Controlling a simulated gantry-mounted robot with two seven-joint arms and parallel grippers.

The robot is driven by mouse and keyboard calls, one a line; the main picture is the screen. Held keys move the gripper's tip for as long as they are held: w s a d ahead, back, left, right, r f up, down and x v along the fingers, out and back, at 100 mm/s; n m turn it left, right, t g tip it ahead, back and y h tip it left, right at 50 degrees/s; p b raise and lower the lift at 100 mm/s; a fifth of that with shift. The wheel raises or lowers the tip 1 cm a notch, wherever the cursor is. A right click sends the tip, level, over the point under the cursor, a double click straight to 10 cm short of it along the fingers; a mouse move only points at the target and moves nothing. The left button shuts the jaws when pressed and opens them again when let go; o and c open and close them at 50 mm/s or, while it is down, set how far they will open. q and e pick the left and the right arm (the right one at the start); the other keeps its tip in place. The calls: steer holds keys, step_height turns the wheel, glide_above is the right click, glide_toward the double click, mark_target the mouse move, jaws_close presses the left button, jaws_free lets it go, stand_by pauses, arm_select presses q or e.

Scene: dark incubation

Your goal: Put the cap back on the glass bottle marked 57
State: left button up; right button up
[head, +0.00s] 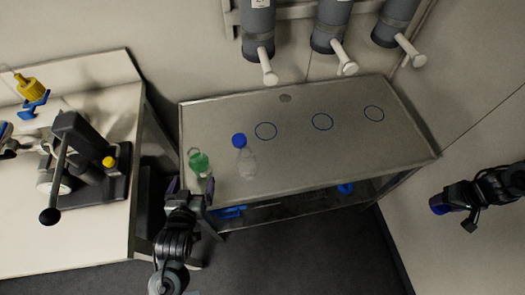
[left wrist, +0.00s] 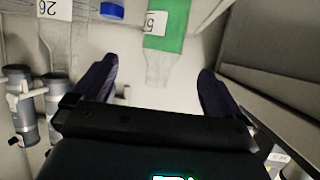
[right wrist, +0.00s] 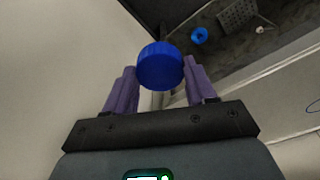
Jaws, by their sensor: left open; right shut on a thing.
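The glass bottle (head: 199,163) holds green liquid and stands uncapped at the table's left front. In the left wrist view the green bottle (left wrist: 163,35) carries a partly visible label that starts with 5; its open neck shows between the fingers. My left gripper (head: 187,187) is open beside that bottle, with its fingers apart from the glass. My right gripper (head: 440,205) is off the table's right side and shut on a blue cap (right wrist: 160,66), which sits between its fingertips.
A clear bottle (head: 245,162) with a blue cap stands right of the green one. The table (head: 330,155) has several marked circles and free room. Grey dispensers (head: 330,25) with white spouts hang behind. A bench (head: 100,225) with a lever press stands left. Blue items lie under the table.

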mark_target(198, 170)
arm_select(q)
steer(key=x, duration=0.6)
steer(key=shift+w, duration=0.3)
arm_select(e)
steer(key=shift+r, duration=0.25)
arm_select(q)
steer(key=shift+f, duration=0.15)
steer(key=shift+w+p, duration=0.15)
steer(key=shift+p, duration=0.15)
steer(key=shift+a+p+x, duration=0.2)
steer(key=shift+p+x, duration=0.1)
steer(key=shift+x, duration=2.25)
arm_select(e)
steer(key=shift+r, duration=0.35)
arm_select(q)
steer(key=shift+f, duration=0.1)
steer(key=c, duration=1.5)
steer(key=shift+r, duration=5.1)
steer(key=shift+c, duration=0.2)
arm_select(e)
steer(key=shift+f, duration=0.2)
